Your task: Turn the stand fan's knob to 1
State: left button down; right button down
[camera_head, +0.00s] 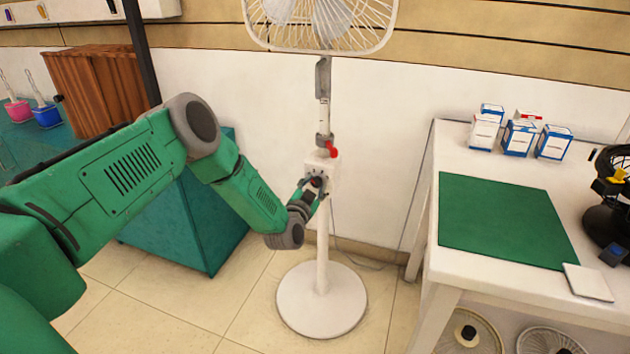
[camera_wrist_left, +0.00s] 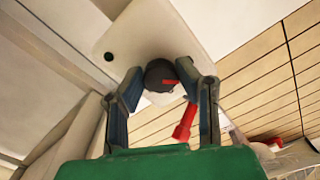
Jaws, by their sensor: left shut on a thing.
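The white stand fan (camera_head: 322,240) stands upright on a round base, with its wire cage at the top of the head view. Its control box (camera_head: 322,165) sits on the pole, with a red part at its upper right. My left gripper (camera_head: 314,186) is at the front of the box. In the left wrist view, the dark round knob (camera_wrist_left: 161,75) with a red mark lies between the two fingers of my left gripper (camera_wrist_left: 160,88), which are shut on it. I cannot read the numbers around the knob. My right gripper is not in view.
A white table (camera_head: 432,185) at the right carries a green mat (camera_head: 505,222), several small boxes (camera_head: 520,138) and a black fan (camera_head: 608,205). A green cabinet (camera_head: 190,220) stands behind my left arm. Tiled floor is open around the fan's base.

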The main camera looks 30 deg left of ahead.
pick_arm(q)
jog(key=shift+d+r+m+p, duration=0.15)
jog(key=shift+m+p, duration=0.25)
jog(key=shift+m, duration=0.5)
jog(key=shift+m+p, duration=0.35)
jog(key=shift+m, duration=1.05)
jog(key=c, duration=1.2)
grip_release()
jog(key=shift+f, duration=0.2)
